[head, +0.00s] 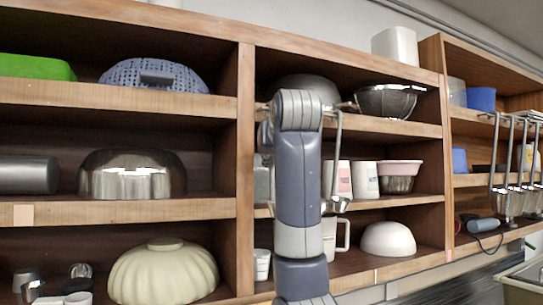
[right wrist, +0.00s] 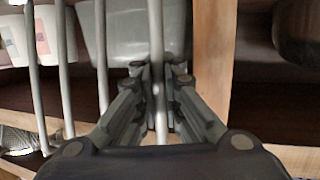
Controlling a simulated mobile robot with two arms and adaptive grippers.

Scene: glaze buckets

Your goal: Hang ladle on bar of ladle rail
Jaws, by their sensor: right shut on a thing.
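My right gripper (right wrist: 158,95) is shut on a thin metal ladle handle (right wrist: 155,50) in the right wrist view. The held ladle's bowl is out of sight there. In the head view my right arm hides the gripper. Just right of that arm a metal ladle (head: 337,150) hangs down, its bowl low in front of the shelf; I cannot tell whether it is the held one. More thin rods (right wrist: 65,80) stand beside the gripper in the wrist view. Several ladles (head: 510,165) hang in a row from a rail (head: 492,116) at the far right. My left gripper is not in view.
A wooden shelf unit (head: 130,207) with bowls and pots fills the background. Close behind my arm are a wooden upright (head: 245,160), white containers (head: 365,180), a white pitcher (head: 329,238) and a metal colander (head: 388,101). The neighbouring rods leave little room on one side.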

